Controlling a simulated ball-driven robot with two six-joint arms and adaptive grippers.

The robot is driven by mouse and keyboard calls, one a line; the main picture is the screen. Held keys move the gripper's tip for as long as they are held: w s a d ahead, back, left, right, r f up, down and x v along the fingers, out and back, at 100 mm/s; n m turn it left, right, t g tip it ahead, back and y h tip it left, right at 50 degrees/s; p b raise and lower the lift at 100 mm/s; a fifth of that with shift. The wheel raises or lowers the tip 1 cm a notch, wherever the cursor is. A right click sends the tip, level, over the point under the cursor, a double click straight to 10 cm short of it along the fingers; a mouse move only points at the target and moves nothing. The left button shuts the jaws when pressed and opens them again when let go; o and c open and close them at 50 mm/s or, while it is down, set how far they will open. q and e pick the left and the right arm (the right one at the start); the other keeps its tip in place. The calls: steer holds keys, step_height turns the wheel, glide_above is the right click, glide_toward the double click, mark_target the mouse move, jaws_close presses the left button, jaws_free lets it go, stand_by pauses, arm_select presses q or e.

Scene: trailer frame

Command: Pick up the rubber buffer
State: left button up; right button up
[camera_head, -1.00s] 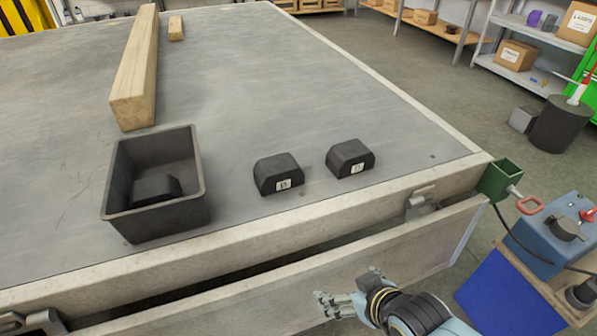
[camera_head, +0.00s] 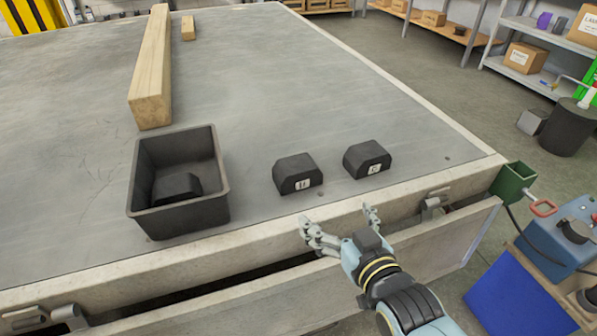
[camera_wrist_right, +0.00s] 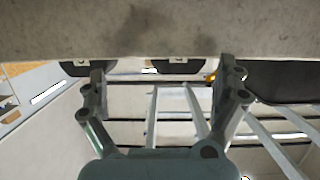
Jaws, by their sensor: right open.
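Two black rubber buffers with chamfered tops and small white labels stand on the grey deck: a left one (camera_head: 297,172) and a right one (camera_head: 367,158). The label letters are too small to read surely. A similar black block (camera_head: 177,188) lies in the black bin (camera_head: 222,190). My right gripper (camera_head: 338,216) is open and empty at the deck's front edge, just in front of the two buffers and touching neither. In the right wrist view its spread fingers (camera_wrist_right: 160,70) show, with the buffers (camera_wrist_right: 172,66) partly hidden beyond the edge. My left gripper is out of view.
A long wooden beam (camera_head: 152,75) and a short wood piece (camera_head: 188,28) lie farther back. The pale frame edge (camera_head: 250,240) and lowered side board (camera_head: 430,245) run along the front. The deck's right side is clear. A green bracket (camera_head: 513,183) is at the corner.

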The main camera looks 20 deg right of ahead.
mark_target(302, 181)
steer(key=shift+w+a+r+t, duration=0.25)
steer(key=shift+a+r+t, duration=0.15)
steer(key=shift+a, duration=0.05)
steer(key=shift+w+a+r+t, duration=0.2)
steer(key=shift+a+r+t, duration=0.15)
steer(key=shift+a+t, duration=0.1)
steer(key=shift+a, duration=0.35)
steer(key=shift+w+a+r+t, duration=0.1)
steer(key=shift+w+t, duration=0.15)
steer(key=w+b, duration=0.1)
steer(key=w, duration=0.1)
steer(key=w+b, duration=0.2)
steer(key=w, duration=0.1)
steer(key=shift+w+a+f, duration=0.1)
steer(key=shift+w+f, duration=0.1)
steer(key=w+b, duration=0.2)
steer(key=w, duration=0.1)
steer(key=w+b, duration=0.1)
steer(key=shift+w+a+f, duration=0.2)
steer(key=shift+w+f, duration=0.05)
steer(key=shift+w, duration=0.2)
steer(key=shift+r, duration=0.2)
